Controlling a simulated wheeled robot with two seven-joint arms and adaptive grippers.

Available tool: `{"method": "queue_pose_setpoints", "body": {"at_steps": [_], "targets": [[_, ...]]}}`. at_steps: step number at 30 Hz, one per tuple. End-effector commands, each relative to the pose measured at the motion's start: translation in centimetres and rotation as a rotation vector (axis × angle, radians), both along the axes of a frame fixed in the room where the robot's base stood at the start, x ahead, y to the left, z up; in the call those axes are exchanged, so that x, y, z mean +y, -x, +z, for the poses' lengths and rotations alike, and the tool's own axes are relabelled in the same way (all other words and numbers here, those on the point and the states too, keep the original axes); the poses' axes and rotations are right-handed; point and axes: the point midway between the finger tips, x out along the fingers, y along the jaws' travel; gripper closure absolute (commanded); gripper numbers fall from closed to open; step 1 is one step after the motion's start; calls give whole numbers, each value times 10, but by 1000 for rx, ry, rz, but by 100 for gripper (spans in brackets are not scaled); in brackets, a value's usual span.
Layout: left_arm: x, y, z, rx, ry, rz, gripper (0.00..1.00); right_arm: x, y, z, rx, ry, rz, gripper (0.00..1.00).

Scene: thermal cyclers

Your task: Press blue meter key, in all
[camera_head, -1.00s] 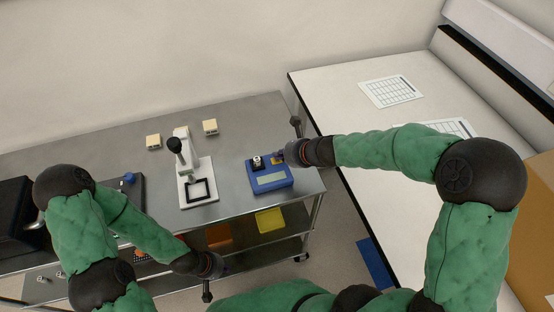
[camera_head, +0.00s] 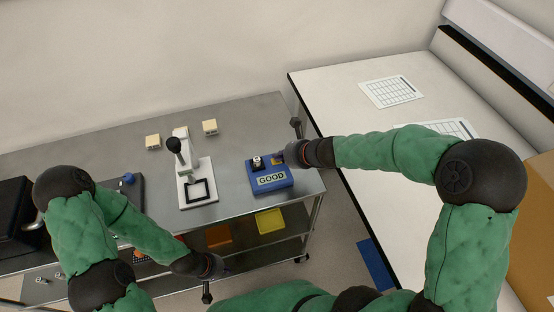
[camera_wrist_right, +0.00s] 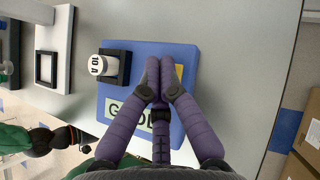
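The blue meter (camera_head: 254,179) stands on the steel bench near its right end, and its display (camera_head: 271,179) reads "GOOD". It also shows in the right wrist view (camera_wrist_right: 135,48), where the fingers partly cover the word. A white-topped round piece marked "10 A" (camera_wrist_right: 103,65) sits in a black holder on the meter. A yellow patch (camera_wrist_right: 179,73), likely the key, shows beside my fingertips. My right gripper (camera_wrist_right: 159,64) is shut and empty, its tips over the meter by this patch; contact is unclear. My left gripper (camera_head: 207,290) hangs in front of the bench, its fingers too small to read.
A white press-like stand (camera_head: 198,180) with a black knob is left of the meter. Two small cream blocks (camera_head: 153,142) (camera_head: 210,127) lie behind it. Yellow (camera_head: 269,220) and orange (camera_head: 218,235) bins are on the shelf below. A white table (camera_head: 345,100) adjoins at right.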

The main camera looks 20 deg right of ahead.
Motion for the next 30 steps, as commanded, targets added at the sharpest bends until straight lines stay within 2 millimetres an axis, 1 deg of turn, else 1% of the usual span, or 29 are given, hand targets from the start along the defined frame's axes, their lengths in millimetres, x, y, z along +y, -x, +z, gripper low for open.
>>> {"method": "queue_pose_setpoints", "body": {"at_steps": [8, 20, 23, 30], "targets": [[0, 0, 13, 0, 0, 0, 100, 0, 0, 13, 0, 0, 0, 100], [0, 0, 14, 0, 0, 0, 100, 0, 0, 14, 0, 0, 0, 100], [0, 0, 19, 0, 0, 0, 100, 0, 0, 20, 0, 0, 0, 100], [0, 0, 40, 0, 0, 0, 100, 0, 0, 42, 0, 0, 0, 100]]}}
